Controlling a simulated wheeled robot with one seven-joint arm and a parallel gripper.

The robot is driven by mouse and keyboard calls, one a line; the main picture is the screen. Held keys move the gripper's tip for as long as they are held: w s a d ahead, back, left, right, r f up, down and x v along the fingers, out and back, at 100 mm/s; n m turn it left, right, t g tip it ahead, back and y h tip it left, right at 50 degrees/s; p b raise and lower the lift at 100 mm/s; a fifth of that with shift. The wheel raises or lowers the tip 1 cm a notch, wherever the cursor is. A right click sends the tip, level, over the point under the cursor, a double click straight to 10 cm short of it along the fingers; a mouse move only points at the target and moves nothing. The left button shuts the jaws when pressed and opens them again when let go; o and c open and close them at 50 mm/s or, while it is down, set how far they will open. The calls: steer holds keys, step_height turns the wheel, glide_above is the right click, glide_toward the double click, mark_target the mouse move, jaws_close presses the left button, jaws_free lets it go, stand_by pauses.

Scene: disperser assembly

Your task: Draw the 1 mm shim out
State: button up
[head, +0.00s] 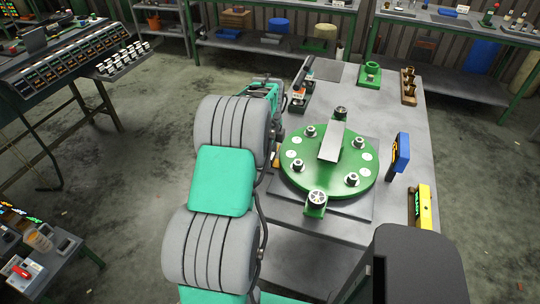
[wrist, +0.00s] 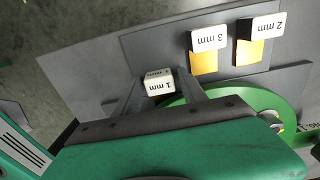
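The 1 mm shim (wrist: 159,86) shows in the wrist view as a white labelled block. My gripper (wrist: 160,82) has one finger on each side of it, and the block fills the space between the fingertips, so the fingers look shut on it. Its lower part is hidden. The 3 mm shim (wrist: 208,40) and the 2 mm shim (wrist: 257,28), with white labels and orange-yellow lower parts, stand to its upper right. In the head view my gripper (head: 278,103) is partly hidden at the bench's left edge, and the 1 mm shim cannot be made out.
A green round disc (head: 314,186) with several bolts and a grey plate on it lies on the bench close to my arm.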

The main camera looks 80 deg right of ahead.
jaws_close()
stand_by(0.3)
stand_by(0.8)
